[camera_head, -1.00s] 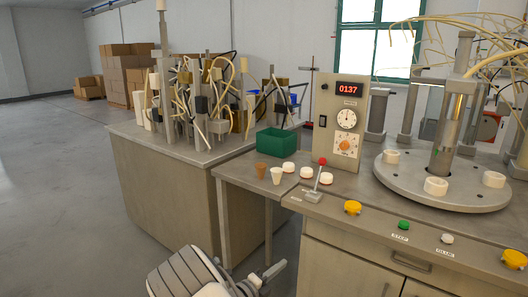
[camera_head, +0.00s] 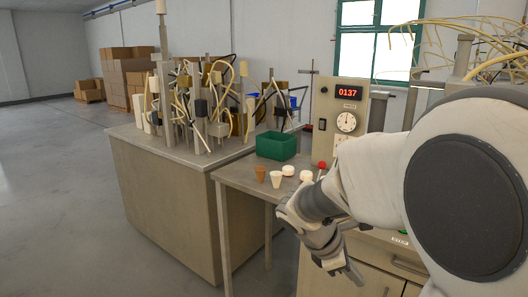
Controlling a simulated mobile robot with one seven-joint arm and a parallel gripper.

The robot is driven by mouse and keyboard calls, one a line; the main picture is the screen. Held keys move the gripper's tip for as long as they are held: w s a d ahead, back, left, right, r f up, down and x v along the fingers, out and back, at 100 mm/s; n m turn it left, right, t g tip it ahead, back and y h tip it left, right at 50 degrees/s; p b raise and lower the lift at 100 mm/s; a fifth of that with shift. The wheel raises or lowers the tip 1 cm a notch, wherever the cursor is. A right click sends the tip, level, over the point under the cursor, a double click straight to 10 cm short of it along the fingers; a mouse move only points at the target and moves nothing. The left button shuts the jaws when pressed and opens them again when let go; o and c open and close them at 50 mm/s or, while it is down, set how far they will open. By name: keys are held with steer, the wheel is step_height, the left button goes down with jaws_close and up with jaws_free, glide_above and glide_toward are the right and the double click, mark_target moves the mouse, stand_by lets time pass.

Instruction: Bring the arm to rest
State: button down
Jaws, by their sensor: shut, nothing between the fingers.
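My arm (camera_head: 380,180) is white and grey and fills the right side of the view. It reaches down and left in front of the bench. My gripper (camera_head: 350,274) hangs low at the end of it, beside the front of the bench cabinet. It points downward, and its fingers are shut with nothing between them. The arm hides most of the round metal turntable and several of the bench controls.
A metal bench (camera_head: 232,180) carries a green bin (camera_head: 276,145), a brown cup (camera_head: 260,173), white cups (camera_head: 276,179) and a control box (camera_head: 322,110) reading 0137. A cabinet (camera_head: 160,190) with tubing stands left. Open floor (camera_head: 60,200) lies further left.

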steer(key=s+a+r+m+t+y, duration=0.25)
steer(key=s+r+m+y, duration=0.2)
steer(key=s+m, duration=0.35)
steer(key=s+a+r+m+t+y, duration=0.25)
steer(key=s+r+m, duration=0.25)
steer(key=s+m, duration=0.35)
step_height(320, 180, up, 17)
steer(key=p, duration=1.7)
steer(key=shift+w+f+g+p, duration=0.15)
steer(key=shift+f+g+p, duration=0.05)
steer(key=shift+g+p, duration=0.2)
